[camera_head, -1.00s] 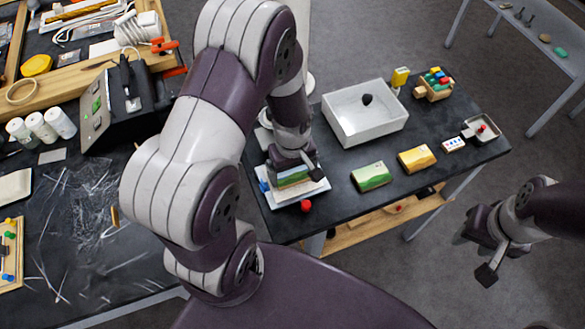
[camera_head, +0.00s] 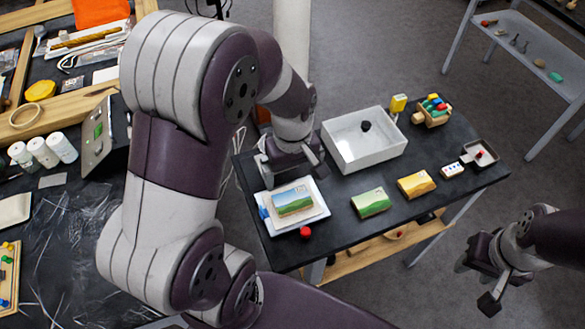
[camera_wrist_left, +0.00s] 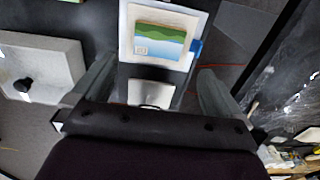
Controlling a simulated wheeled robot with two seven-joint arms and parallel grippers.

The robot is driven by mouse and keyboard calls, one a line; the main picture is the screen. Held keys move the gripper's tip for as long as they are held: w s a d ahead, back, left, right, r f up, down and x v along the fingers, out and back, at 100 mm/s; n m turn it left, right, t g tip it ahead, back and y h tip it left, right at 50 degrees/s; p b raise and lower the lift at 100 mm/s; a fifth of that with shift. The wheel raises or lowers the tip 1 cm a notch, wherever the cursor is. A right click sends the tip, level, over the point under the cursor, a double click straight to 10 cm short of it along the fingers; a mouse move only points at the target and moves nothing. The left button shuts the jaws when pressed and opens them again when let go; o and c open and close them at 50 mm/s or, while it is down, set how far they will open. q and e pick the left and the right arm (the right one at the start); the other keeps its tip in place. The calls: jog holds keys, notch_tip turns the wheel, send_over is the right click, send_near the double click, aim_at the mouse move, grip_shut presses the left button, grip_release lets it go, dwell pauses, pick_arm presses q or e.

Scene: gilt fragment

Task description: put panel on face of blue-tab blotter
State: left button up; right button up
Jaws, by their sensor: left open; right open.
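A painted landscape panel (camera_head: 293,202) with blue, green and yellow bands lies on the white face of the blue-tab blotter (camera_head: 275,224). The blotter's blue tab (camera_head: 264,213) shows at its left edge. In the left wrist view the panel (camera_wrist_left: 160,41) lies on the white blotter (camera_wrist_left: 192,21), with the blue tab at the right. My left gripper (camera_head: 296,168) is open and empty, just behind the blotter and clear of the panel. It also shows in the left wrist view (camera_wrist_left: 150,85). My right gripper (camera_head: 478,282) is open and empty, off the table's right side.
A green panel (camera_head: 370,202) and a yellow panel (camera_head: 417,184) lie to the right. A red ball-like knob (camera_head: 305,231) is at the blotter's front. A white bin (camera_head: 338,143) holds a dark object. A wooden block holder (camera_head: 432,117) stands at the back right.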

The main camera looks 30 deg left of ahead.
pick_arm(q)
jog(key=s+m, duration=0.1)
jog(key=m, duration=0.2)
jog(key=s+d+r+m+t, duration=0.1)
jog(key=s+m, duration=0.1)
jog(key=m, duration=0.1)
jog(key=s+d+m, duration=0.1)
jog(key=m, duration=0.3)
jog(key=shift+s+d+r, duration=0.15)
jog(key=shift+d+r, duration=0.05)
jog(key=shift+d, duration=0.05)
